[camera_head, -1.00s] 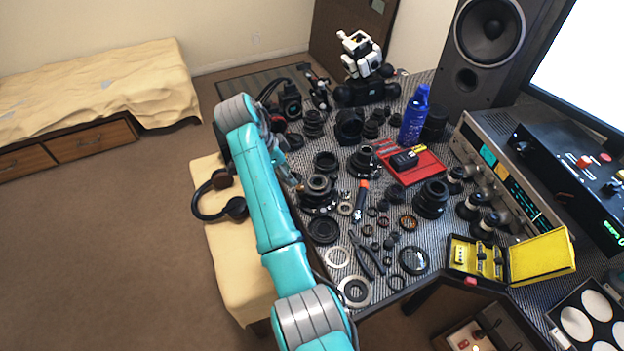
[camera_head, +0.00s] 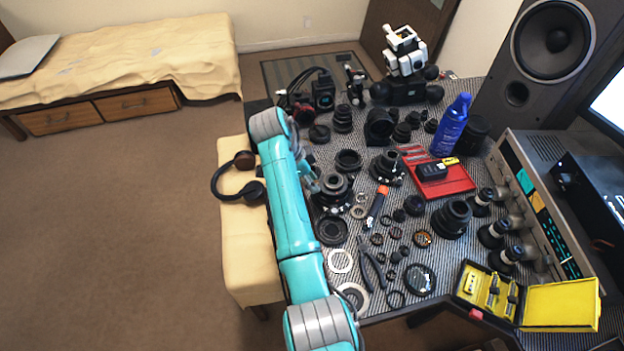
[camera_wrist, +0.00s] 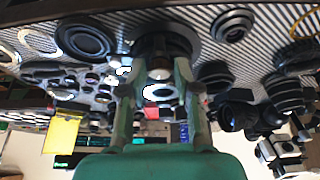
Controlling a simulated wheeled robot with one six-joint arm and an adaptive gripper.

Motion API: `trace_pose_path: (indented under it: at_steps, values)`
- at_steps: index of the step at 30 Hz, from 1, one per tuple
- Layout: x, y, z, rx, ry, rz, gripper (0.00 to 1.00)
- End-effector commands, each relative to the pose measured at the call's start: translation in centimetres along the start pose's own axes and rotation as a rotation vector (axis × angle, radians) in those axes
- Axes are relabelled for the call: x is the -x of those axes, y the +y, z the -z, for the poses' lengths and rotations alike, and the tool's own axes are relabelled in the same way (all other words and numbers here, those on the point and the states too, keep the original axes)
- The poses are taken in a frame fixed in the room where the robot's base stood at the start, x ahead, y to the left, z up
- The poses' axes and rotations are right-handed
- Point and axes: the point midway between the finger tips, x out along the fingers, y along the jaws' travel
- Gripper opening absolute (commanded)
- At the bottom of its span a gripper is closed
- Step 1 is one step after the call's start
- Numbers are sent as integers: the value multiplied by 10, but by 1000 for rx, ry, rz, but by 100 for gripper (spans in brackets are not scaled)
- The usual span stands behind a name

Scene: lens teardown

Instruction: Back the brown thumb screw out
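My gripper (camera_wrist: 157,72) shows in the wrist view with its two fingers apart and dark gaps between them. A dark lens assembly (camera_wrist: 165,45) lies just beyond the fingertips. A small pale-ended, brownish round part (camera_wrist: 159,73) shows between the fingers; it may be the brown thumb screw, but I cannot tell for sure. No finger visibly touches it. In the head view, my gripper (camera_head: 309,180) is at the left side of an upright lens assembly (camera_head: 334,193), close to it. My arm hides part of that side, and the brown thumb screw cannot be made out there.
Lens parts and rings crowd the table around the assembly. An orange-handled screwdriver (camera_head: 377,205) and pliers (camera_head: 371,267) lie to its right. Headphones (camera_head: 222,184) lie on the bench.

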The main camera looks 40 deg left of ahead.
Motion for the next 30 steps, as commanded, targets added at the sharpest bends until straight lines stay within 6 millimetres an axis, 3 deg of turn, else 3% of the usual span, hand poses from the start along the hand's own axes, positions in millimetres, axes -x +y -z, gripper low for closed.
trace_pose_path:
  at_steps: [1,3,17,30]
  values:
    - [0,0,0,0,0,0,12]
    - [0,0,0,0,0,0,0]
    - [-1,2,0,71,0,29,0]
    - [-1,6,2,405,0,169,0]
